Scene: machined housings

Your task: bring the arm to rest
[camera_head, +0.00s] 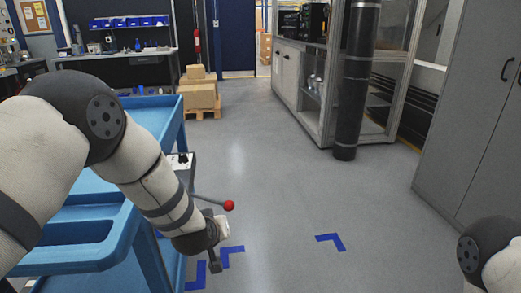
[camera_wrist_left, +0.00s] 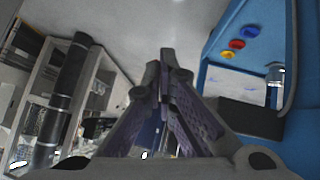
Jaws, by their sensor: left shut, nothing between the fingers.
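My left arm comes in from the left in the head view, reaching over the edge of the blue cart and down. My left gripper (camera_head: 213,250) hangs over open floor just right of the cart; it is small and partly hidden by the wrist there. In the left wrist view the two fingers of the gripper (camera_wrist_left: 167,62) are together, with nothing between them. Only a piece of my right arm shows at the lower right of the head view; its gripper is outside the picture.
The blue cart (camera_head: 118,240) stands close beside my left arm. A lever with a red ball (camera_head: 229,206) sticks out near my left wrist. Boxes (camera_head: 199,93) stand on a pallet behind. Grey cabinets (camera_head: 470,110) line the right. The middle floor is clear, with blue corner marks (camera_head: 331,240).

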